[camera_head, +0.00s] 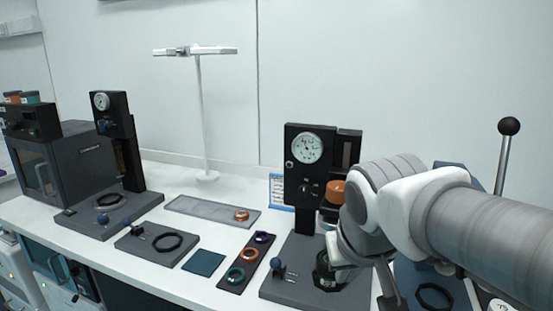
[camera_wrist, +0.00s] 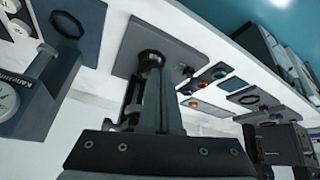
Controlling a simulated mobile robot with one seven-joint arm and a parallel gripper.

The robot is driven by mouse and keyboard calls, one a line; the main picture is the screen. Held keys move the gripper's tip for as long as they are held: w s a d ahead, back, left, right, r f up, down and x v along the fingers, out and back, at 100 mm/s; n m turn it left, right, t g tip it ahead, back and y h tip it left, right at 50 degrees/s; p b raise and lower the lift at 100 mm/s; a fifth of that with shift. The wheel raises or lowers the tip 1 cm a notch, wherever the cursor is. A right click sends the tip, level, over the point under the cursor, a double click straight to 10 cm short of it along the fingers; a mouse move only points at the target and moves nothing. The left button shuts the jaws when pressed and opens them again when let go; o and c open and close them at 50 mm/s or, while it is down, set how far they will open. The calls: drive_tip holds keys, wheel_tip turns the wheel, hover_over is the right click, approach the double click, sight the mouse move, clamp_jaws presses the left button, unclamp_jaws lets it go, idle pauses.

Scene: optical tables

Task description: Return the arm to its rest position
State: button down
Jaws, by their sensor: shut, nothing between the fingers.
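My arm (camera_head: 470,225) reaches in from the right side of the head view, with its white and grey wrist (camera_head: 385,190) in front of the right gauge stand (camera_head: 307,165). My gripper (camera_wrist: 152,72) is shut and empty in the wrist view. It points toward the grey base plate (camera_wrist: 190,45) of a stand, which carries a black ring and a small knob. In the head view my gripper is partly hidden by the wrist and hard to make out, low over the right stand's base plate (camera_head: 290,287). I cannot tell whether it touches anything.
An orange part (camera_head: 336,191) sits on the right stand, close to my wrist. A lever with a black ball (camera_head: 509,126) rises behind my arm. A dark tray (camera_head: 235,277) holds several rings. A left gauge stand (camera_head: 118,140) and white pole (camera_head: 203,120) stand farther left.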

drive_tip(key=s+d+f+m, duration=0.1)
drive_tip(key=s+d+f, duration=0.25)
drive_tip(key=s, duration=0.55)
wheel_tip(320, 180, up, 13)
drive_tip(key=p, duration=1.2)
drive_tip(key=shift+w+r+p, duration=0.15)
drive_tip(key=shift+r+p, duration=0.05)
drive_tip(key=shift+p, duration=0.15)
